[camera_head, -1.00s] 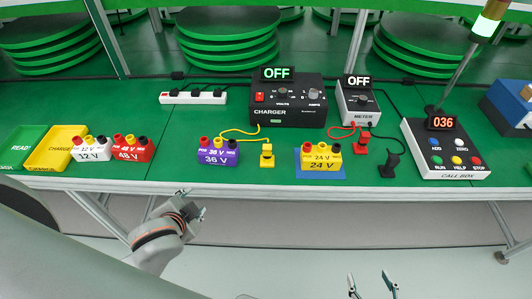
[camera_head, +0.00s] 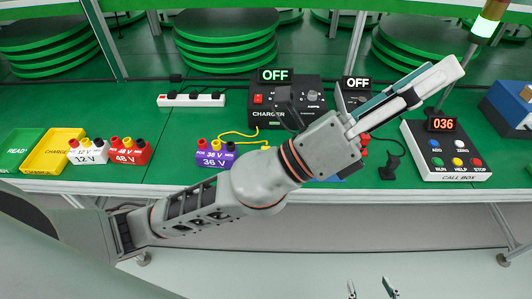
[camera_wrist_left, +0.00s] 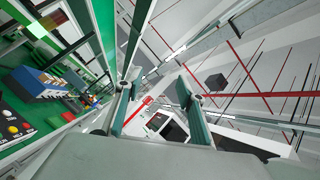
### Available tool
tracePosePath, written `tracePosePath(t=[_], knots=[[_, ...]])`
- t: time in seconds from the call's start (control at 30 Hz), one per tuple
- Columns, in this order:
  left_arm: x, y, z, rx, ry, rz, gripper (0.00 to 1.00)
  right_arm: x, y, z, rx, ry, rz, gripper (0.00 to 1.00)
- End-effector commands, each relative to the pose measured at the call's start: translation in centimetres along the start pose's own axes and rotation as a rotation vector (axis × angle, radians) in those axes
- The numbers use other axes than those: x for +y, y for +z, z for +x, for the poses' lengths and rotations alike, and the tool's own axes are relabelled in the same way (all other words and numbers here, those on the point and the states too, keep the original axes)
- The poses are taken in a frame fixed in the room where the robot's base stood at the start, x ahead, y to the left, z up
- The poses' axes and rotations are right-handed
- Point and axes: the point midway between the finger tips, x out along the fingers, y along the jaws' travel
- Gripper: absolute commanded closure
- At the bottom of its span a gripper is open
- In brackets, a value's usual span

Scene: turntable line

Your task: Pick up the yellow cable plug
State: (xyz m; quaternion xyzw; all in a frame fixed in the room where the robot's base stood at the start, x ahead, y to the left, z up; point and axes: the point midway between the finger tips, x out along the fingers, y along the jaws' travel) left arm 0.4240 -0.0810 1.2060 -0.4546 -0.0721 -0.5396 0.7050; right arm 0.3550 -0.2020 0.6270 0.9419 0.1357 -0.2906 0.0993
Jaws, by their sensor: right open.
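The yellow cable (camera_head: 240,133) runs on the green table in front of the charger. The yellow plug at its end is mostly hidden behind my left arm in the head view. My right gripper (camera_head: 370,287) is at the bottom edge of the head view, open and empty, below the table's front edge.
The charger (camera_head: 262,112) and meter (camera_head: 347,98), both reading OFF, stand behind my left arm. A purple 36 V battery (camera_head: 215,158) is left of it. The call box (camera_head: 450,165) and a black plug (camera_head: 389,167) are to the right. The 24 V battery is hidden.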

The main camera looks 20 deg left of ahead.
Motion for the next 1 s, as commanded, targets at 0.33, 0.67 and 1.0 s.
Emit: tracePosePath(t=[0.33, 0.67, 1.0], knots=[[-5.5, -19.9, -6.4, 0.746, -0.658, 0.753, 0.61, -0.1, 0.3, 0.1, -0.004, -0.001, 0.0, 0.39], [13.2, -19.4, -22.2, 1.585, -1.094, 1.385, 0.61, -0.1, 0.5, 0.1, -0.007, -0.002, 0.0, 0.39], [26.9, 0.6, -29.0, 2.372, -1.153, 1.639, 0.61, -0.1, 0.4, 0.1, -0.005, -0.001, 0.0, 0.39]])
